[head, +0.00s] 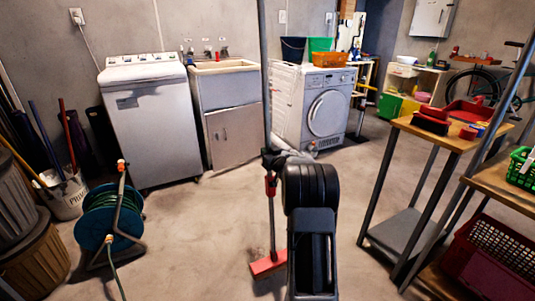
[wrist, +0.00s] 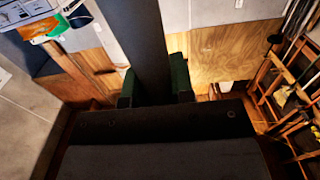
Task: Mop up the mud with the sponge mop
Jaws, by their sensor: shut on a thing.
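The sponge mop stands nearly upright in the head view, with a long grey handle (head: 264,80) and a flat red head (head: 268,264) low down, at or close to the floor. My gripper (head: 272,157) is shut on the handle, partly hidden behind my own arm. In the wrist view, the green-padded fingers of my gripper (wrist: 153,88) sit on either side of the dark grey handle (wrist: 142,35). I cannot make out a distinct mud patch on the floor; my arm hides part of it.
A hose reel (head: 110,214) stands at left, near a bucket (head: 62,196) of tools. A washer (head: 150,125), a sink cabinet (head: 228,115) and a dryer (head: 312,105) line the back wall. A wooden-topped table (head: 450,138) stands at right. The middle floor (head: 200,230) is clear.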

